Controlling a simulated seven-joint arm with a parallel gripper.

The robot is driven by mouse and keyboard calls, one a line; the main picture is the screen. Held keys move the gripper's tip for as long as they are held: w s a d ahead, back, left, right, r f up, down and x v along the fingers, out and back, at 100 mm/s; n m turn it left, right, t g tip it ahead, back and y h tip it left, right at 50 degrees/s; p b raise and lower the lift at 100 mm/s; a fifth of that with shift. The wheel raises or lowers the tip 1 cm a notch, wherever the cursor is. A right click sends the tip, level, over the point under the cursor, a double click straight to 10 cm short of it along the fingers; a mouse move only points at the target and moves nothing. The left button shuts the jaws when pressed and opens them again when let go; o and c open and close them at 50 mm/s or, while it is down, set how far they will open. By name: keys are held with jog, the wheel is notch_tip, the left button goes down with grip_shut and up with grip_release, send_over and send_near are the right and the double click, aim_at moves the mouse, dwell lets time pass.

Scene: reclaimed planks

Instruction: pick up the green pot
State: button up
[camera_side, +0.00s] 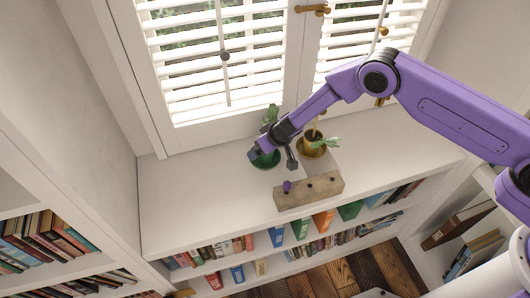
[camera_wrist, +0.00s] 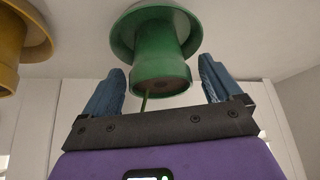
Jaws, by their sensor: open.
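The green pot (camera_side: 264,161) stands on the white sill in the side view, with a leafy plant rising behind my gripper (camera_side: 272,159). My gripper is open, with one finger at the pot's left and the other at its right. In the wrist view the green pot (camera_wrist: 160,65) appears upside down, its wide saucer at the top and its soil and a stem at the lower end. The blue fingers of my gripper (camera_wrist: 163,78) show on either side of its lower end, with gaps. The side view partly hides the pot behind my gripper.
A yellow pot (camera_side: 312,149) with a plant stands close on the right; it also shows in the wrist view (camera_wrist: 28,38). A wooden block (camera_side: 318,190) with holes and a purple peg (camera_side: 287,187) lies in front. Shuttered windows (camera_side: 215,60) stand behind. The sill's left is clear.

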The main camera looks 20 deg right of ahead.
jog(key=c, duration=1.4)
jog(key=shift+c, duration=0.2)
jog(key=shift+r, duration=0.1)
jog(key=shift+r, duration=1.55)
jog(key=shift+v, duration=0.9)
jog(key=s+d+r, duration=0.6)
jog(key=s+r, duration=0.5)
jog(key=shift+d, duration=0.4)
